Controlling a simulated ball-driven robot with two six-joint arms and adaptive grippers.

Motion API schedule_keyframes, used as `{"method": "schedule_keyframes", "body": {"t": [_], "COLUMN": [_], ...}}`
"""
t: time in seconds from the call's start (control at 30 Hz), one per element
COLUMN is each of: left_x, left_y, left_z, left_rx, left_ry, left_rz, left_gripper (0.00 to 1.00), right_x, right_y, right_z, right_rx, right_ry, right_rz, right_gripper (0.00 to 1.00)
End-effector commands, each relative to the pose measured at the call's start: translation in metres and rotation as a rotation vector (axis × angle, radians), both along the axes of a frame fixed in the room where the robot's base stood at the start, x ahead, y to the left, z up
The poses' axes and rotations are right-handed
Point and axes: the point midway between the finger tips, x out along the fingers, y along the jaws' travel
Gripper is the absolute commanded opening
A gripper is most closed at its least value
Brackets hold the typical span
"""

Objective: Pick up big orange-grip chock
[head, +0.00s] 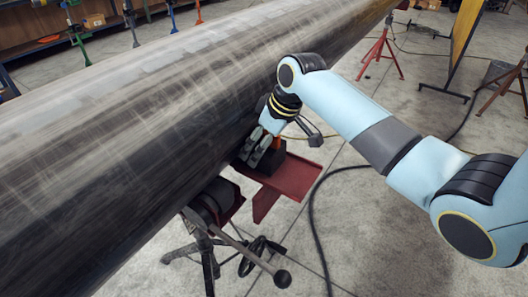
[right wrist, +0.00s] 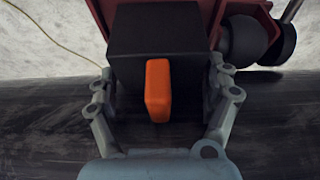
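The big chock is a black block (right wrist: 150,38) with an upright orange grip (right wrist: 157,90). It also shows in the head view as a dark block (head: 271,161) on a dark red bracket (head: 297,177) beside the pipe (head: 150,120). My right gripper (right wrist: 160,72) is open around the chock's near end, one finger on each side. The orange grip stands between the fingers with a gap to each. In the head view my right gripper (head: 257,147) is between the pipe and the bracket, partly covering the chock. My left gripper is not in view.
A pipe stand with rollers (head: 215,205) and a long ball-ended handle (head: 282,278) is under the pipe. A black cable (head: 312,215) lies on the floor. A red stand (head: 380,50) is farther back. Concrete floor right of the bracket is mostly clear.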

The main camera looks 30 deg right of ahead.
Motion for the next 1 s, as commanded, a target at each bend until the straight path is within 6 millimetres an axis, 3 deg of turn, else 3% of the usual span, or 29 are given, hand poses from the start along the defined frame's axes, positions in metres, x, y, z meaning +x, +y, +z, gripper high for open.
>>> {"method": "schedule_keyframes", "body": {"t": [0.07, 0.5, 0.77, 1.0], "left_x": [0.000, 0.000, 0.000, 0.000], "left_y": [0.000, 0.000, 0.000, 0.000], "left_z": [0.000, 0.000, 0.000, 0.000], "left_rx": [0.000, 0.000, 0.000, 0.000], "left_ry": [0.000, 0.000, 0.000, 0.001], "left_rz": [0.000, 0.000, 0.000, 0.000], "left_gripper": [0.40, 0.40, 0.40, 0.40], "right_x": [0.000, 0.001, 0.000, -0.013], "right_y": [0.000, 0.000, 0.000, -0.007], "right_z": [0.000, 0.001, 0.002, 0.017], "right_rx": [0.000, 0.001, 0.000, -0.002], "right_ry": [0.000, -0.002, -0.003, -0.004], "right_rz": [0.000, 0.000, 0.000, 0.002], "right_gripper": [0.71, 0.15, 0.14, 0.14]}}
